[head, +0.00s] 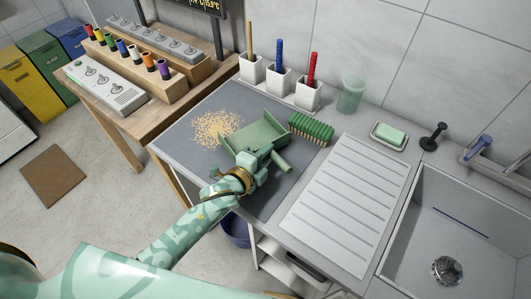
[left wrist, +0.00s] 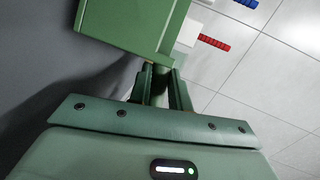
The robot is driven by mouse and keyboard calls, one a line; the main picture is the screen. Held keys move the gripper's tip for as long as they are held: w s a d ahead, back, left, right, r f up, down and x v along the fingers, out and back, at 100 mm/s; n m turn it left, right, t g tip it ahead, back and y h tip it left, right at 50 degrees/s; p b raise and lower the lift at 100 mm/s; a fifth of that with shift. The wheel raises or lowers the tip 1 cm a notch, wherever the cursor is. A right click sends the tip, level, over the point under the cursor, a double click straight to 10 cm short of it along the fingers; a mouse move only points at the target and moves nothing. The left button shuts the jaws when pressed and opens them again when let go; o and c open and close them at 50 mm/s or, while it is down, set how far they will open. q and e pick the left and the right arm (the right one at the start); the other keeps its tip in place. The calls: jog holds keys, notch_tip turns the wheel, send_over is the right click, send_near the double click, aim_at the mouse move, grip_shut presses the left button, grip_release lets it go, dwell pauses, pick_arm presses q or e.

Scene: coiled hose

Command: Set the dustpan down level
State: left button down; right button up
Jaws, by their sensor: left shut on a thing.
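The green dustpan (head: 262,133) is over the dark grey mat (head: 204,165) on the counter, beside the pile of crumbs (head: 212,128). My left gripper (head: 264,158) is shut on its handle, part of which sticks out to the right of the fingers. In the left wrist view, the dustpan (left wrist: 135,25) lies just beyond the fingers, with its handle between them. The dustpan casts a shadow on the grey surface. I cannot tell whether its base touches the mat or is exactly level. My right gripper is not in view.
A green brush (head: 311,129) lies right of the dustpan. White holders (head: 278,82) and a green cup (head: 351,94) stand along the wall. A ribbed drainboard (head: 344,205) and sink (head: 458,225) are to the right. The mat's front-left part is clear.

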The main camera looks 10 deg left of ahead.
pick_arm(q)
jog(key=shift+f+b, duration=0.45)
jog(key=shift+f, duration=0.1)
jog(key=c, duration=1.2)
grip_release()
